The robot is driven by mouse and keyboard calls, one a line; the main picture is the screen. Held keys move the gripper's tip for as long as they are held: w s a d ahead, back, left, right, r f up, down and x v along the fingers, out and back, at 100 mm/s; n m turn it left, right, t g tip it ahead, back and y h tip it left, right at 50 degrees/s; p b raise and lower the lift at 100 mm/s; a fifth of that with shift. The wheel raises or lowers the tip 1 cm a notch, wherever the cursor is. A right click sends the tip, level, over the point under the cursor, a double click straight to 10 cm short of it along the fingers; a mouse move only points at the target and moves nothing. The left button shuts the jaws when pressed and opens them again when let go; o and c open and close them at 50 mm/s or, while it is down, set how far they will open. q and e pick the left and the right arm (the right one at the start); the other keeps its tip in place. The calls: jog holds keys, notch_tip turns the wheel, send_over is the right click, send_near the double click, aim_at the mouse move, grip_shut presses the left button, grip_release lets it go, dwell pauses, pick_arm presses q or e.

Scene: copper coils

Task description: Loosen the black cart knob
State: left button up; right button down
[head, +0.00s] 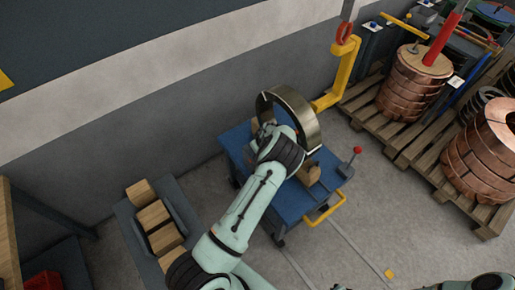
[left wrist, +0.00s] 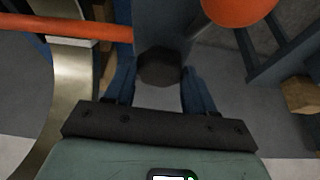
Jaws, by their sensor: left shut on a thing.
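The black knob (left wrist: 158,68) shows in the left wrist view, between the two blue fingers of my left gripper (left wrist: 160,88), which is shut on it. In the head view my left arm reaches over the blue cart (head: 330,187), its wrist beside the large metal ring (head: 301,108) on the cart. The wrist hides the knob and the fingertips there. The ring's curved band also shows at the left of the wrist view (left wrist: 72,85). My right gripper is not in view; only a bit of that arm shows at the bottom right.
A red-tipped lever (head: 349,160) and a yellow handle (head: 328,211) are at the cart's right side. Copper coils (head: 412,85) sit on wooden pallets (head: 402,150) at right. Wooden blocks (head: 153,215) lie in a grey tray at left.

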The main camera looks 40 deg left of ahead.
pick_arm(q)
jog(key=shift+w+n+g, duration=0.1)
jog(key=shift+n+g, duration=0.3)
jog(key=shift+n, duration=0.6)
jog(key=o, duration=1)
jog(key=shift+o, duration=0.2)
jog(key=b+v, duration=0.1)
jog(key=v, duration=1.2)
jog(key=shift+d+r, duration=0.15)
jog(key=shift+r, duration=0.1)
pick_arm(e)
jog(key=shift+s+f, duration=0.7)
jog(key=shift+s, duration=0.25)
